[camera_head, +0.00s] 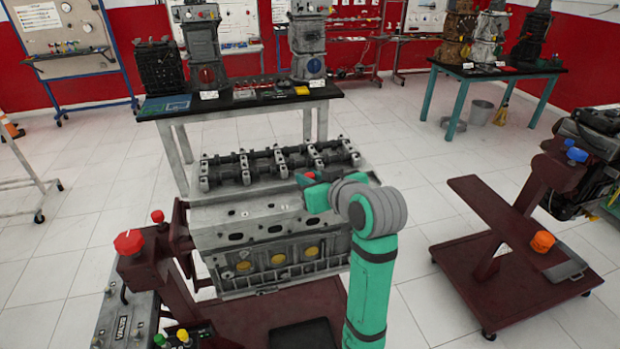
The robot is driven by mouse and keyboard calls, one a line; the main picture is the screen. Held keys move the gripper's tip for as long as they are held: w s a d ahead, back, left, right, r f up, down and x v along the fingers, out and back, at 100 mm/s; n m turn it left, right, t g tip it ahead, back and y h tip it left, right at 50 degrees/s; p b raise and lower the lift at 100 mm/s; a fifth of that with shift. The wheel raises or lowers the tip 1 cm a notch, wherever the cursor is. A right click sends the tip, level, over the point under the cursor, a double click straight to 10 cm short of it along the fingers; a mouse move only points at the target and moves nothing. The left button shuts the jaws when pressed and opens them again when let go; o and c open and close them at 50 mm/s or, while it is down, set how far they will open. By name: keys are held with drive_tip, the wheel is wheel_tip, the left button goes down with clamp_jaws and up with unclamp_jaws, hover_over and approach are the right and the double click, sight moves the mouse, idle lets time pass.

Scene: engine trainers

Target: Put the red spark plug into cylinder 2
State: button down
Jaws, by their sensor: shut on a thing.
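The engine (262,222) stands at the centre of the view on a dark red stand, with a rocker shaft assembly along its top. Dark oval openings show in a row on its near upper face, one of them (236,237) left of the middle. No cylinder numbers are readable. My gripper (309,187) is at the right part of the engine, over its upper face. It is shut on a small red thing (310,175), likely the red spark plug, mostly hidden by the fingers. I cannot tell whether the plug touches the engine.
A dark red stand with a large red knob (128,241) is at the left front. A second stand (505,225) with an orange knob (542,241) is at the right. A black-topped table (225,101) with engine parts stands behind. White floor lies open between them.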

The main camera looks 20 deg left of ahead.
drive_tip(key=shift+f, duration=0.25)
idle(0.3)
drive_tip(key=c, duration=1.5)
unclamp_jaws()
drive_tip(key=shift+c, duration=0.2)
